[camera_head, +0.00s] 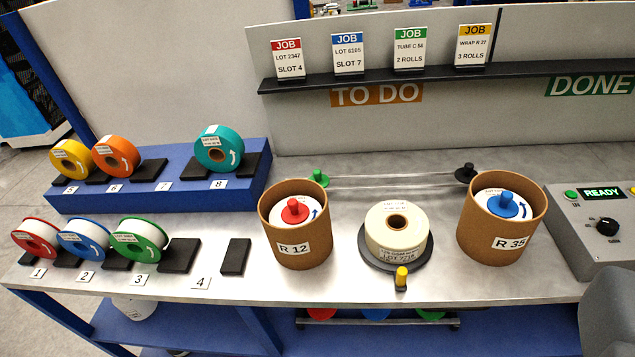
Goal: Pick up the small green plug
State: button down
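The small green plug (318,178) stands upright at the back of the grey table, just behind the brown tube marked R 12 (296,262). It has a small knob on top and a wider round base; the tube's rim is close in front of it and may hide a little of its base. My gripper's fingers do not show in this view. A blurred grey shape at the lower right edge may be part of my arm.
A black plug (466,173) stands behind the tube marked R 35 (485,243). A cream roll (397,231) sits between the tubes, with a yellow plug (401,278) in front. A control box (600,228) stands right. Tape rolls fill the left side.

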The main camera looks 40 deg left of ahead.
aim_at(323, 180)
jog(key=u, duration=0.05)
jog(key=k, duration=0.45)
jog(key=z, duration=0.25)
jog(key=i, duration=1.5)
jog(key=u, duration=0.85)
jog(key=i, duration=0.3)
jog(key=u, duration=0.25)
